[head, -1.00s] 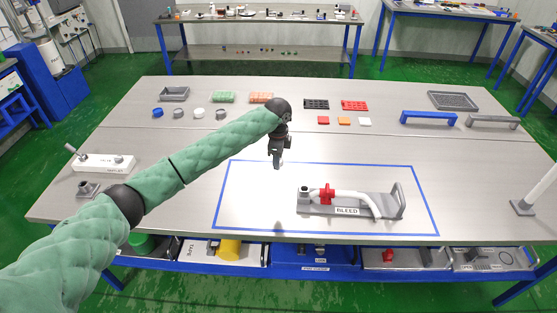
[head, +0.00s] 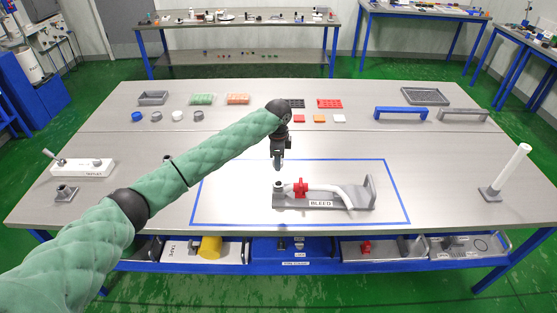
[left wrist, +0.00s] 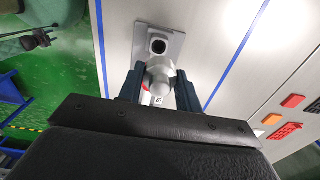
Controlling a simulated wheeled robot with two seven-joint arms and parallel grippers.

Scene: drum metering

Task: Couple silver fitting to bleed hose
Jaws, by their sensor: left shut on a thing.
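My left gripper (head: 279,166) points down and is shut on the small silver fitting. In the left wrist view the silver fitting (left wrist: 160,76) shows pale and rounded between the two dark fingers (left wrist: 159,88). The bleed fixture (head: 345,203) is a grey base labelled BLEED, with a white bleed hose (head: 330,187) and a red clamp (head: 300,187). The gripper is just above the grey block (head: 278,186) at the fixture's left end. In the left wrist view a dark round opening (left wrist: 158,46) shows beyond the fitting. Contact between fitting and hose cannot be told. My right gripper is not in view.
Blue tape (head: 395,185) outlines a rectangle around the fixture. A white valve box (head: 82,168) and a grey socket block (head: 66,193) stand at left. A white post (head: 510,168) stands at right. Trays, small parts and a blue handle (head: 401,112) line the back.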

